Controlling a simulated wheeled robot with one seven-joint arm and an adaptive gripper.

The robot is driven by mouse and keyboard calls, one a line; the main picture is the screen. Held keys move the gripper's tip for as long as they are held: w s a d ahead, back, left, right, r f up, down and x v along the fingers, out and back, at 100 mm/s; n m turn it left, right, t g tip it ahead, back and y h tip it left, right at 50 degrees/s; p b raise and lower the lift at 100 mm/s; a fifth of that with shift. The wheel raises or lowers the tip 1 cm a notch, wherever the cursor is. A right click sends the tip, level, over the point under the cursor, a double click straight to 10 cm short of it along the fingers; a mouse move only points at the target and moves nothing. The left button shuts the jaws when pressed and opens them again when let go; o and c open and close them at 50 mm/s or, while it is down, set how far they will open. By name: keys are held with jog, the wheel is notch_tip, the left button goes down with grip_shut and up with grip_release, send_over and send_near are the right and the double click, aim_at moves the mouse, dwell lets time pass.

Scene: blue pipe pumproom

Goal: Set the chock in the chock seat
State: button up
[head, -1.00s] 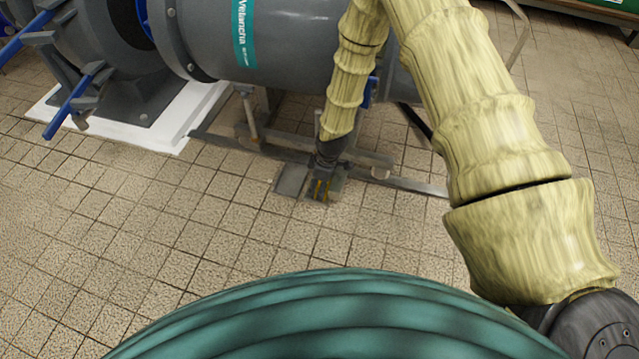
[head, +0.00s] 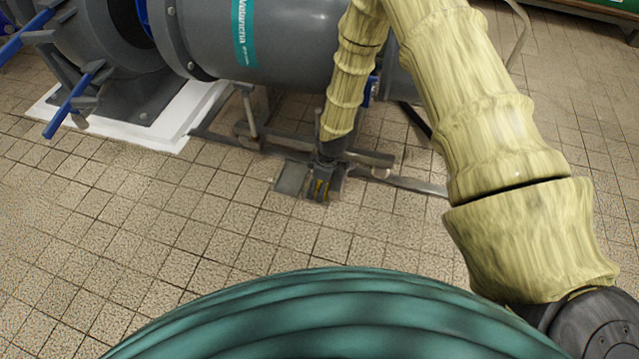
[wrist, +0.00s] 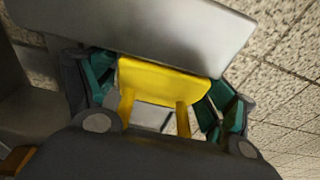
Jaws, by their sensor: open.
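The yellow chock (wrist: 165,79) is in the wrist view between the two teal-padded fingers of my gripper (wrist: 160,92). The fingers stand open at either side of it, with a narrow gap showing at each side. The chock seat cannot be told apart clearly; grey metal at floor level (head: 292,178) lies just left of the gripper. My gripper hides part of this area.
A pale metal bar (wrist: 185,32) crosses the wrist view just beyond the chock. In the head view, a steel frame (head: 375,158) and the large grey pump (head: 290,45) stand close behind my gripper. The tiled floor (head: 220,250) in front is clear.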

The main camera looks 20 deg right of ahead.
jog(key=shift+w+r, duration=0.1)
jog(key=r, duration=0.4)
jog(key=d+r, duration=0.1)
jog(key=r, duration=0.2)
jog(key=s+r, duration=0.1)
jog(key=r, duration=0.3)
jog(key=shift+d+r, duration=0.25)
jog(key=shift+r, duration=0.05)
jog(key=s+d+r+m+g+h+p, duration=0.2)
jog(key=s+m+p, duration=1.1)
jog(key=s, duration=2.3)
notch_tip(320, 180, up, 38)
jog(key=n+t+p, duration=0.1)
jog(key=p, duration=3.7)
jog(key=shift+w, duration=0.3)
